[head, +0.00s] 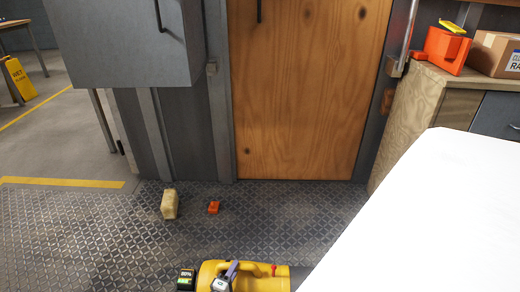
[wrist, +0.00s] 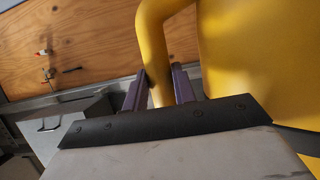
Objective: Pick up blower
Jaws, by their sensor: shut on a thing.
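The yellow blower (head: 262,284) shows at the bottom edge of the head view, cut off below, with a dark nozzle end on its right and a dark battery-like block on its left. In the wrist view the blower (wrist: 250,50) fills the upper right, with its curved handle running down at the middle. My gripper (wrist: 158,90) has its two purple fingers on either side of that handle and is shut on it. My gripper also shows in the head view (head: 231,272), over the blower's top. Whether the blower touches a surface below is hidden.
A tan block (head: 169,204) and a small orange-red object (head: 213,207) lie on the patterned metal floor (head: 100,240). A wooden door (head: 300,90) stands behind. A counter at right holds an orange container (head: 446,50) and a cardboard box (head: 494,53).

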